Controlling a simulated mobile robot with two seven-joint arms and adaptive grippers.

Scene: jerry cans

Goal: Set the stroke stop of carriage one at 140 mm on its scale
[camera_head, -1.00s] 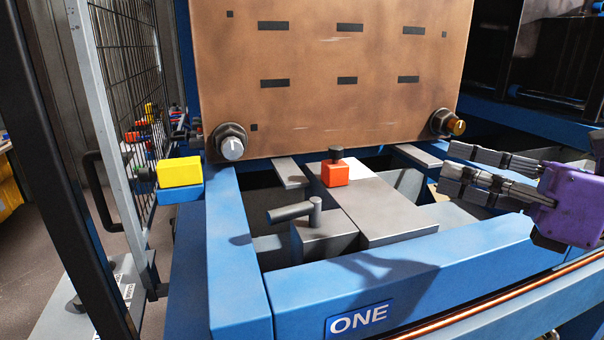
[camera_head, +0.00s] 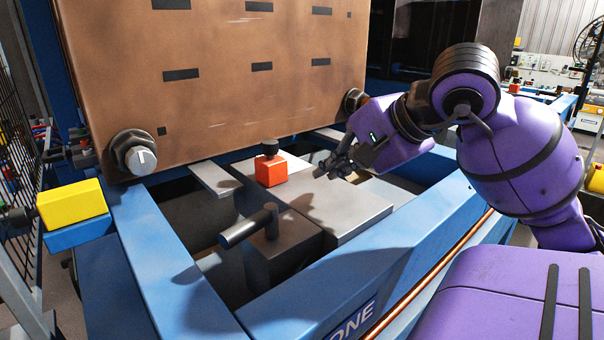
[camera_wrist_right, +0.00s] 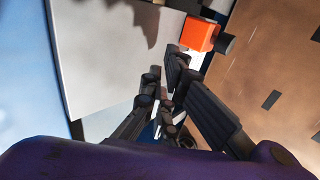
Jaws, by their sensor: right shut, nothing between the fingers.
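The orange stop block (camera_head: 270,171) with a black knob (camera_head: 270,147) on top sits on the grey carriage bar (camera_head: 345,208) in the blue frame marked ONE. My right gripper (camera_head: 328,170) is shut and empty, to the right of the block and apart from it in the head view. In the right wrist view the orange block (camera_wrist_right: 200,34) shows just beyond the fingertips (camera_wrist_right: 165,85). A grey T-shaped handle (camera_head: 250,226) stands on a block at the bar's left. No scale marks can be read. My left gripper is not in view.
A large brown plate (camera_head: 215,90) stands behind the bar, with a round bolt-like knob (camera_head: 134,155) at its lower left. The blue frame's front beam (camera_head: 320,290) runs before the bar. A yellow block (camera_head: 72,205) sits at the left.

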